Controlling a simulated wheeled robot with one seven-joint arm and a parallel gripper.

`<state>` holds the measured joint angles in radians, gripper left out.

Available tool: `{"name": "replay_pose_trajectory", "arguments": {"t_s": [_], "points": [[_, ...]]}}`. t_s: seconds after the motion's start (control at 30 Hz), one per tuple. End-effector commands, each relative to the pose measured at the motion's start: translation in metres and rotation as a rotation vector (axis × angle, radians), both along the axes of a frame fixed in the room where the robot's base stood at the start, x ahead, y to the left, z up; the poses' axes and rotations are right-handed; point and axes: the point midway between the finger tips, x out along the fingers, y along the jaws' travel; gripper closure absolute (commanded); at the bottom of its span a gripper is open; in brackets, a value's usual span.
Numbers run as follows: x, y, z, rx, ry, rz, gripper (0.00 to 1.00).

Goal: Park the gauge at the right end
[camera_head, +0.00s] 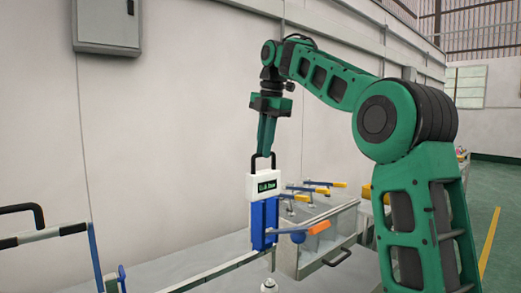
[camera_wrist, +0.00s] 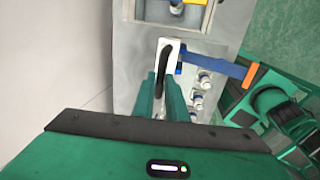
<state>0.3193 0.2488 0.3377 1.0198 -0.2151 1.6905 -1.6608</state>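The gauge (camera_head: 264,186) has a white head with a small dark display, a blue body below it and a black loop handle on top. It stands upright at the near side of the metal fixture. A blue lever with an orange tip points right from its lower part. My gripper (camera_head: 265,153) is above it, pointing down, with its fingertips at the handle. In the wrist view the two green fingers (camera_wrist: 162,95) lie close on either side of the black handle (camera_wrist: 165,58), and the white head shows beside it. The base of the gauge is partly hidden.
A black-handled frame (camera_head: 40,234) is at left. The white wall is close behind.

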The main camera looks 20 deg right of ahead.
Motion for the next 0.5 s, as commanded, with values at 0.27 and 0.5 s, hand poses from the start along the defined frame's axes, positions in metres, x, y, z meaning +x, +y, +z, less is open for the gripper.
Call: {"name": "replay_pose_trajectory", "arguments": {"t_s": [0.27,0.5], "points": [[0.0009,-0.0026,0.0017,0.000,-0.007,-0.006,0.71],[-0.0004,-0.0025,0.0082,0.001,-0.005,-0.005,0.71]]}}
